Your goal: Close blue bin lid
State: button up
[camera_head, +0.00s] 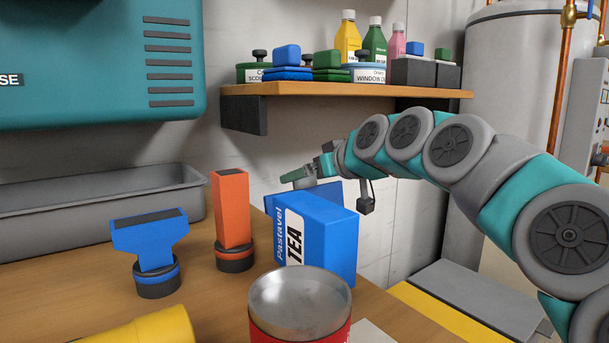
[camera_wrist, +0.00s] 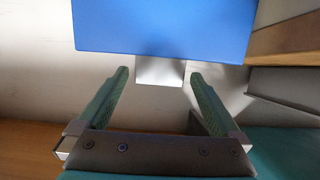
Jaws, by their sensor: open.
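A blue box (camera_head: 328,240) labelled "Pastavel TEA" stands on the wooden counter in the head view. A flat blue panel (camera_head: 328,192), which looks like its raised lid, shows behind it, partly hidden by the box and my gripper. My gripper (camera_head: 305,175) is just above this panel, at the end of my arm reaching in from the right. In the wrist view, a blue panel (camera_wrist: 165,25) fills the top, with a pale grey tab (camera_wrist: 160,71) at its lower edge. My gripper is open there, with the tab between and slightly beyond its green fingertips. Contact cannot be told.
An orange tool (camera_head: 231,210) and a blue tool (camera_head: 152,245) stand left of the box. A metal can (camera_head: 300,300) is in front. A grey tub (camera_head: 100,205) lies farther left. A shelf (camera_head: 350,90) with bottles and tins hangs above.

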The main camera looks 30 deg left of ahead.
jog(key=shift+x, duration=0.85)
grip_shut()
dwell(0.3)
